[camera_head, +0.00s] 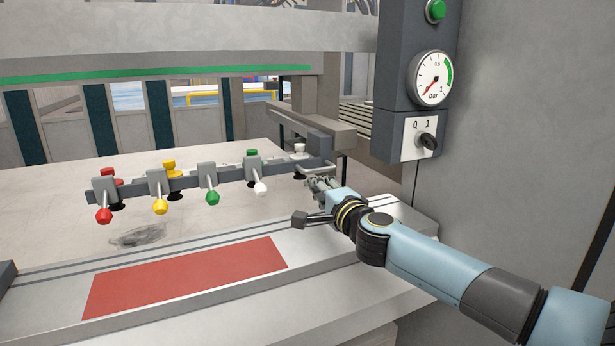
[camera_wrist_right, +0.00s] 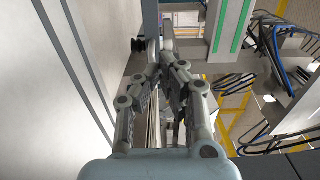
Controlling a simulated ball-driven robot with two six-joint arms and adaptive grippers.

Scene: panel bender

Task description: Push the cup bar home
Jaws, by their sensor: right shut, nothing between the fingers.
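The cup bar (camera_head: 230,176) is a long grey bar running left to right above the machine's bed. It carries clamps with red, yellow, green and white lever knobs, and dark suction cups under it. My right gripper (camera_head: 310,183) is shut and empty just in front of and below the bar's right end. I cannot tell whether it touches the bar. In the right wrist view the closed fingers (camera_wrist_right: 163,56) point at a grey upright-looking piece, with a dark round cup beside it. My left gripper is not in view.
A red panel (camera_head: 190,275) lies on the front ledge. A grey column at the right carries a pressure gauge (camera_head: 430,78), a rotary switch (camera_head: 427,141) and a green button (camera_head: 436,10). A beam (camera_head: 180,32) crosses above; the pale bed below the bar is mostly clear.

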